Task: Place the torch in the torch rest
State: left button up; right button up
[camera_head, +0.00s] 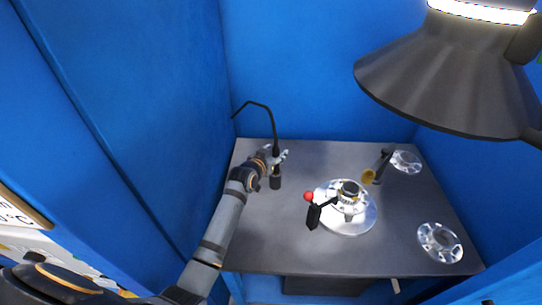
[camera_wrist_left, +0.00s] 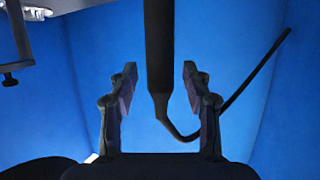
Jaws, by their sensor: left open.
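The torch looks like a dark upright shaft (camera_head: 276,147) with a thin black hose at its top, near the table's back left. In the left wrist view the dark shaft (camera_wrist_left: 159,45) stands between my open jaws (camera_wrist_left: 158,82), with a gap on both sides. My left gripper (camera_head: 277,158) is at the shaft in the head view and partly covers it. A dark cylinder (camera_head: 275,183) shows just below the gripper; I cannot tell whether it is part of the torch or a holder. A dark post with a brass-coloured cup (camera_head: 368,177), possibly the torch rest, stands right of centre. My right gripper is not in view.
A shiny flanged part (camera_head: 362,215) sits mid-table beside a black clamp (camera_head: 314,216) with a red knob (camera_head: 308,196). Silver discs lie at the back right (camera_head: 406,162) and front right (camera_head: 440,242). A grey hood (camera_head: 445,85) hangs above right. Blue walls enclose the table.

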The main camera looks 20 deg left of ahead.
pick_arm(q)
jog(key=b+v, duration=0.1)
jog(key=v, duration=1.1)
jog(key=shift+a, duration=0.1)
